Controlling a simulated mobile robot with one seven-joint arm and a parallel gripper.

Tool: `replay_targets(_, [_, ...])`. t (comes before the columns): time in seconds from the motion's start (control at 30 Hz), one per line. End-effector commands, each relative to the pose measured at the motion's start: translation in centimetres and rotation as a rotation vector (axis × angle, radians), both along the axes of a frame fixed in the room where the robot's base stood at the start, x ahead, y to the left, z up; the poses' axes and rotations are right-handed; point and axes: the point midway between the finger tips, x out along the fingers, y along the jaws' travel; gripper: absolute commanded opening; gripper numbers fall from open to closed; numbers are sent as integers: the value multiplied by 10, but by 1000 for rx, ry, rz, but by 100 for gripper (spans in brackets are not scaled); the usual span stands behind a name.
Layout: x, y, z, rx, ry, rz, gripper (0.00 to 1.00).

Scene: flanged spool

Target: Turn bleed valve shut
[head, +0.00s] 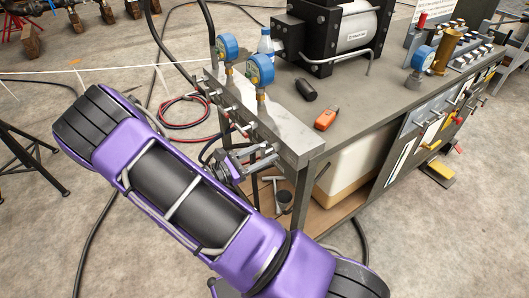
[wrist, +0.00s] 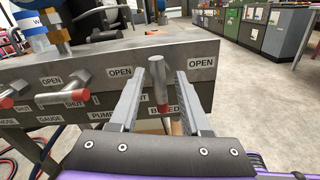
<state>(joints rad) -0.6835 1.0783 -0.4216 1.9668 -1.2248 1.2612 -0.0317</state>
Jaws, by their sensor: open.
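The bleed valve lever (wrist: 157,72), a grey bar with a red tip, is at the right end of the metal manifold (wrist: 190,48) in the wrist view. Its red tip hangs low, near the "BLEED" label. An "OPEN" label (wrist: 202,63) is to its upper right. My gripper (wrist: 160,78) is open, with one finger on each side of the lever and gaps visible on both sides. In the head view my gripper (head: 262,157) is at the manifold's near end, where the bleed lever cannot be made out clearly.
A neighbouring lever (wrist: 58,98) with a red tip is to the left on the same manifold. Blue gauges (head: 260,69) stand on top. A black pump (head: 322,35), an orange device (head: 326,118) and a black cylinder (head: 305,90) are on the bench. Hoses (head: 185,110) lie behind my arm.

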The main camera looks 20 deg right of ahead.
Motion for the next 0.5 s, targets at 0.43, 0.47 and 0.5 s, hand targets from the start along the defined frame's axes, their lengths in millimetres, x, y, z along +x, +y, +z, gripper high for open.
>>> replay_targets(0.43, [-17, 90, 0, 2, -2, 5, 47])
replay_targets(0.47, [-18, 98, -1, 3, -1, 6, 47])
replay_targets(0.5, [-20, 107, 0, 2, -2, 5, 47])
